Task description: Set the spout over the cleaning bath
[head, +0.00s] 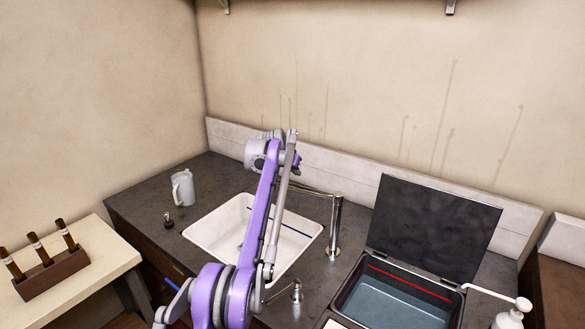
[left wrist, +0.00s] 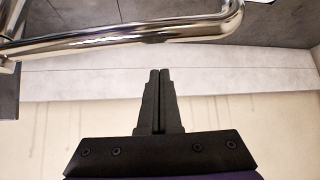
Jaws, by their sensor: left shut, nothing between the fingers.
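The chrome spout (head: 318,190) reaches left from the top of its upright post (head: 335,228), out over the white sink. Its far end is hidden behind my left arm. The cleaning bath (head: 459,308) is the dark basin of bluish liquid at the right, its lid raised; the spout is not over it. In the left wrist view the spout (left wrist: 120,37) crosses the top of the picture, bending up at the right. My left gripper (left wrist: 160,73) is shut and empty, its fingertips pointing toward the spout with a visible gap between. My right gripper is not in view.
The white sink (head: 205,232) lies under my left arm. A grey mug (head: 184,188) and a small dark object (head: 168,220) stand left of it. The raised dark lid (head: 432,228) stands behind the bath. A white pump bottle (head: 508,318) is at the right front.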

